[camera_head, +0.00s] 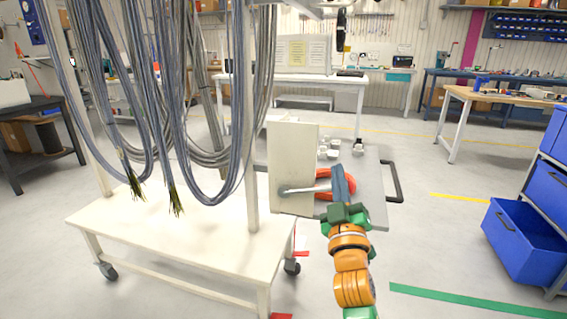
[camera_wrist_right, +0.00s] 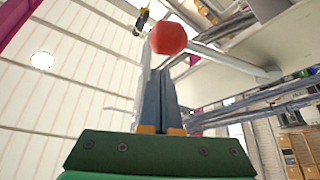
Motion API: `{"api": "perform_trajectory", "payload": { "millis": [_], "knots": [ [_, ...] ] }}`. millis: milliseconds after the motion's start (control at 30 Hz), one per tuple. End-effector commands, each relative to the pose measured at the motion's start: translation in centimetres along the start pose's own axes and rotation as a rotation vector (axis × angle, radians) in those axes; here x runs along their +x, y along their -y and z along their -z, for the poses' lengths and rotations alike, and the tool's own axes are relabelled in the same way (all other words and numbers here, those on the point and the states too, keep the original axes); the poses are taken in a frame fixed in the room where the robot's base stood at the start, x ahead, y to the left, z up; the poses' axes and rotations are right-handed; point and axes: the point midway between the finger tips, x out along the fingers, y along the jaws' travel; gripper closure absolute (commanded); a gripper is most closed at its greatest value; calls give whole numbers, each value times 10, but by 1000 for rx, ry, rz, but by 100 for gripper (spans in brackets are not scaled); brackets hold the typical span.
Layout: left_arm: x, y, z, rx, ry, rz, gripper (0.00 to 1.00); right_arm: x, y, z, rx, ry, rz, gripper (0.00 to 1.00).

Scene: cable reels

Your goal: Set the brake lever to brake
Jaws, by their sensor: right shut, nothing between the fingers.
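The brake lever (camera_head: 305,189) is a grey rod on a round pivot low on a cream upright panel (camera_head: 292,150). It points right, nearly level, toward a red-orange part partly hidden by my right gripper. In the right wrist view, the lever (camera_wrist_right: 232,66) ends in a red knob (camera_wrist_right: 168,38) just beyond the fingertips. My right gripper (camera_head: 337,171) has blue fingers, shut and empty, beside the lever's end. They also show in the wrist view (camera_wrist_right: 161,72). I cannot tell whether they touch the knob. My left gripper is out of view.
A cream wheeled cart (camera_head: 170,235) with hanging grey-blue cables (camera_head: 185,150) stands at left. A grey plate with a black handle (camera_head: 395,182) and small white parts (camera_head: 330,148) lies behind the gripper. Blue drawers (camera_head: 525,240) stand at right. Open floor lies between.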

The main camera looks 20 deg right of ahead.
Motion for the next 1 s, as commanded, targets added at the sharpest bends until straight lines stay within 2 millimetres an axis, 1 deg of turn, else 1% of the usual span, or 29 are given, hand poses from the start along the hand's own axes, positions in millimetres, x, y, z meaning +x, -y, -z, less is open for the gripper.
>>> {"api": "perform_trajectory", "payload": {
  "millis": [33,133,300,500,800,1000],
  "knots": [
    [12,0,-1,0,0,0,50,-5,3,-9,29,2,-15,100],
    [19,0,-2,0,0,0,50,-8,3,-15,79,3,-41,100],
    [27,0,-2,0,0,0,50,-12,2,-22,71,0,-39,100],
    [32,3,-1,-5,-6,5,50,-14,2,-25,70,0,-38,100],
    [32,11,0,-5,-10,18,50,-14,2,-26,70,1,-37,100],
    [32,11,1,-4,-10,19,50,-14,3,-27,69,2,-37,100]
  ]
}}
